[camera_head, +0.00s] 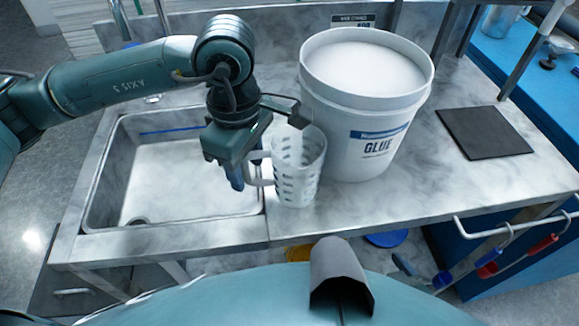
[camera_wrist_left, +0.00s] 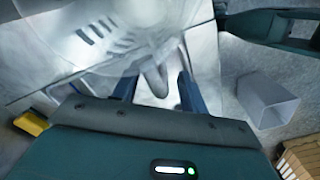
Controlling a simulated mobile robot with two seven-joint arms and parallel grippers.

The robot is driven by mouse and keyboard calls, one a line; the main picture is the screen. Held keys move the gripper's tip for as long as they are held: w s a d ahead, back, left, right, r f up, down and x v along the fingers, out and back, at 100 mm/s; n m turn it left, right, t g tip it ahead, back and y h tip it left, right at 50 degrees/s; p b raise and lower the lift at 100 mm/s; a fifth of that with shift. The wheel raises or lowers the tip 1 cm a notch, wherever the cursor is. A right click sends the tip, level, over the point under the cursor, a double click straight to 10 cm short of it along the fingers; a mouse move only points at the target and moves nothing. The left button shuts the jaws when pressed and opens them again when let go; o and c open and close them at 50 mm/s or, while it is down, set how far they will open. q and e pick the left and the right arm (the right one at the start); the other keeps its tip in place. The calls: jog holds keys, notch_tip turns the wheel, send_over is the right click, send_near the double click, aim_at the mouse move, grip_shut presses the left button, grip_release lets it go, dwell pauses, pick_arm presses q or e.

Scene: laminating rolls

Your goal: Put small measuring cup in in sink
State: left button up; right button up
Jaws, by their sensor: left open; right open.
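The small measuring cup (camera_head: 298,170) is white and translucent with dark slot-like marks. It stands upright on the metal counter, between the sink and the glue bucket. Its handle points left, towards my left gripper (camera_head: 246,171). My left gripper is open, pointing down beside the cup at the handle. In the left wrist view the cup (camera_wrist_left: 105,40) fills the upper left, and its handle (camera_wrist_left: 155,78) shows between the two spread blue fingers. The sink (camera_head: 165,185) is an empty-looking basin just left of the gripper. My right gripper is not in view.
A large white bucket (camera_head: 365,115) labelled GLUE stands close behind and right of the cup. A dark square mat (camera_head: 484,132) lies on the counter further right. Faucet pipes (camera_head: 120,20) rise behind the sink. Tools hang from a rail (camera_head: 510,230) at the front right.

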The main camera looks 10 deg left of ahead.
pick_arm(q)
jog(key=shift+f, duration=0.9)
grip_shut()
